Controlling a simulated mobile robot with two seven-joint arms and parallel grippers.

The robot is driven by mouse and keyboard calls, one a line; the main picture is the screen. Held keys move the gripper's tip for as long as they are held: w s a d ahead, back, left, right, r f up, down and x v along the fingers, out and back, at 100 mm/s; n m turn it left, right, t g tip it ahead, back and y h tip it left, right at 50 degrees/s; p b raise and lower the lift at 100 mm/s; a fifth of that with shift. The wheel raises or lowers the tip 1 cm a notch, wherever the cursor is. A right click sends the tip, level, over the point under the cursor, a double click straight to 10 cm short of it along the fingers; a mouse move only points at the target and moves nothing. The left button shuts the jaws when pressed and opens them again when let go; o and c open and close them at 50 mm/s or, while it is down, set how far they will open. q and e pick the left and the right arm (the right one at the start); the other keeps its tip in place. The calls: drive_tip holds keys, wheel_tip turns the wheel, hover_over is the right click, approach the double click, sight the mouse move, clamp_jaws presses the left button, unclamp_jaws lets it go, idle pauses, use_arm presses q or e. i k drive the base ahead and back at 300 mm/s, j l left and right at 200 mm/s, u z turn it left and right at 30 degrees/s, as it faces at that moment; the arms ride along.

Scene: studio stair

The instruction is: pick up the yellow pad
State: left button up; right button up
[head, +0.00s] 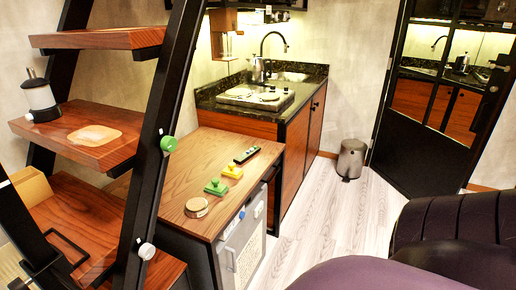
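The yellow pad (232,171) is a small yellow piece with a raised part on top. It lies on the wooden counter (185,160), between a green piece of similar shape (216,187) and a dark remote-like bar (247,155). Nothing covers it in the head view. I cannot make out either of my grippers in this view.
A round wooden-topped item (196,207) lies near the counter's front end. The black stair frame (165,120) with wooden treads (100,38) stands left of the counter. A purple seat (450,235) fills the lower right. The pale floor (335,215) between is clear.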

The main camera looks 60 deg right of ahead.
sight(231, 171)
drive_tip(key=z, duration=1.5)
drive_tip(key=i+l, duration=0.3)
drive_tip(key=l, duration=0.15)
drive_tip(key=i+l, duration=0.35)
drive_tip(key=i+l+u, duration=0.1)
drive_tip(key=i+l, duration=0.2)
drive_tip(key=l, duration=0.2)
drive_tip(key=i+l, duration=0.3)
drive_tip(key=l, duration=0.15)
drive_tip(key=i+l, duration=0.3)
drive_tip(key=l, duration=0.2)
drive_tip(key=j+u, duration=0.05)
